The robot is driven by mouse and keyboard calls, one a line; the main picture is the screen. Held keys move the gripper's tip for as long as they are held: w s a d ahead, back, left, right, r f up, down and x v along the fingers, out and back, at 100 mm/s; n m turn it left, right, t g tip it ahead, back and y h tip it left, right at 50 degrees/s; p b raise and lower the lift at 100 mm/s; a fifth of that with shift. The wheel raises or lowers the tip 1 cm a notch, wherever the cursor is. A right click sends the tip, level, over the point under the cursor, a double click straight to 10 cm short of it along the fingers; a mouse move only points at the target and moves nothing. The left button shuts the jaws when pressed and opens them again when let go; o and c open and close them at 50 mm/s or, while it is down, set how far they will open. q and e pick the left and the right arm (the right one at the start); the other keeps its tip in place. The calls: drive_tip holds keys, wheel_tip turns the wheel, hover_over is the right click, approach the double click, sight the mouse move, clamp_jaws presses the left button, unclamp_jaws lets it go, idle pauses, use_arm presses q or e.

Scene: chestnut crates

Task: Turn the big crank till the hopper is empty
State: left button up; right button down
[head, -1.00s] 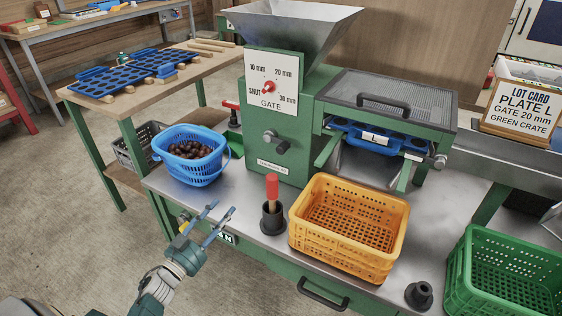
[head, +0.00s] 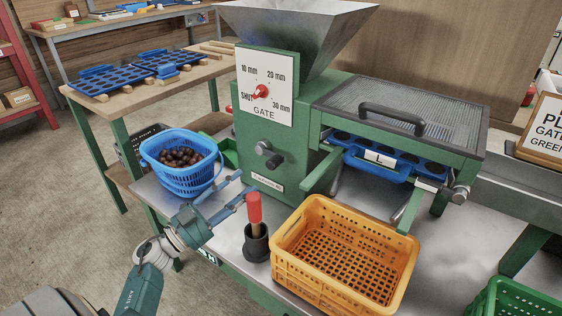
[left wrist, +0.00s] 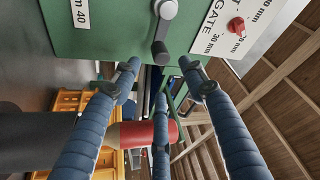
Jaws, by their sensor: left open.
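The green machine (head: 247,130) carries a grey metal hopper (head: 300,28); what is in it is hidden. A short grey crank with a black knob (head: 270,155) sits on the machine's front; it also shows in the left wrist view (left wrist: 164,22). Whether it is the big crank I cannot tell. The red gate pointer (head: 261,91) appears turned toward SHUT. My left gripper (head: 243,186) is open and empty, left of and below the crank. In the left wrist view the spread fingers (left wrist: 160,70) point at the crank knob, apart from it as far as I can tell.
A red-handled tool (head: 254,208) stands in a black cup (head: 257,243) close to my fingers. A blue basket of chestnuts (head: 190,180) is to the left, an empty orange crate (head: 300,285) to the right. A blue tray marked L (head: 400,166) sits under the mesh cover (head: 400,110).

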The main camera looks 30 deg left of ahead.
sight(269, 167)
use_arm(q)
drive_tip(key=x, duration=0.9)
drive_tip(key=shift+w+r, duration=0.1)
drive_tip(key=shift+w+d, duration=0.1)
drive_tip(key=shift+w, duration=0.2)
drive_tip(key=shift+w+r, duration=0.1)
drive_tip(key=shift+w, duration=0.1)
use_arm(e)
drive_tip(key=shift+v, duration=0.8)
use_arm(q)
clamp_jaws()
